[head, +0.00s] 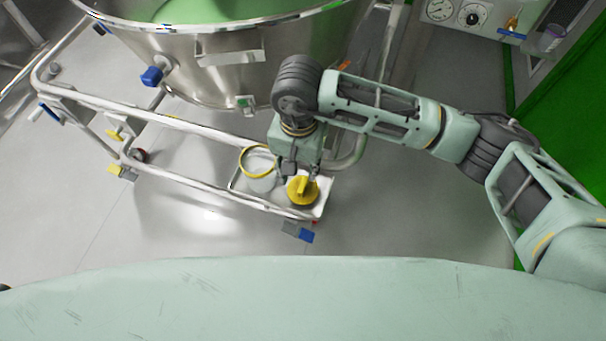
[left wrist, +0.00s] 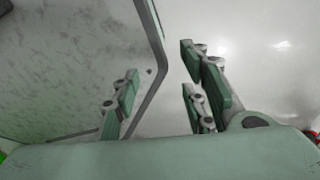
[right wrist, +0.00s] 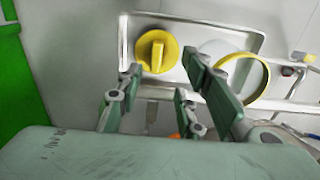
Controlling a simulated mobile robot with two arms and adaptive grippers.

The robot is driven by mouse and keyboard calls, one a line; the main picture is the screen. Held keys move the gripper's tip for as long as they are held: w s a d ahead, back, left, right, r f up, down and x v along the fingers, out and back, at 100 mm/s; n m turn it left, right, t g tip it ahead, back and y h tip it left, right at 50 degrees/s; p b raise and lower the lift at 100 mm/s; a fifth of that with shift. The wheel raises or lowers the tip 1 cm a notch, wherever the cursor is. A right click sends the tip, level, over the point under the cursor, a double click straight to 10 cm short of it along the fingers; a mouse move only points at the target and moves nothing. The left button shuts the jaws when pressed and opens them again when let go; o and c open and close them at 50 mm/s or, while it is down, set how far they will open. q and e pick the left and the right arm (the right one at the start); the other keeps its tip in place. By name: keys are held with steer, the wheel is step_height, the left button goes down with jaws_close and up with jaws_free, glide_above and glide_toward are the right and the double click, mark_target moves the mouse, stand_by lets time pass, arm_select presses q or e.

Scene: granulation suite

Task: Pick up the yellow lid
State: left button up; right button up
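The yellow lid (head: 302,191) is round with a raised bar handle. My right gripper (head: 300,170) is just behind the lid in the head view. In the right wrist view the lid (right wrist: 157,51) lies beyond the open fingers of my right gripper (right wrist: 160,85), which hold nothing. My left gripper (left wrist: 158,80) shows only in the left wrist view, open and empty.
A large steel vessel (head: 200,68) with green contents stands behind the tray. The cart's tubular rails (head: 170,122) run around it, with blue and yellow caster parts (head: 307,236) low down. A control panel (head: 470,14) is at upper right.

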mark_target(303, 184)
steer(key=f, duration=0.1)
steer(key=f+b, duration=0.1)
steer(key=shift+w+f, duration=0.2)
steer(key=shift+f, duration=0.2)
steer(key=f, duration=0.1)
steer(key=f+b, duration=0.1)
steer(key=f, duration=0.2)
steer(key=shift+s+d+f, duration=0.2)
steer(key=shift+d+f, duration=0.05)
steer(key=shift+d, duration=0.05)
steer(key=shift+f, duration=0.2)
steer(key=c, duration=0.4)
jaws_close()
arm_select(q)
steer(key=shift+w+f, duration=0.3)
steer(key=shift+f, duration=0.25)
steer(key=shift+w+f, duration=0.25)
steer(key=shift+f, duration=0.3)
arm_select(e)
steer(key=shift+r, duration=0.1)
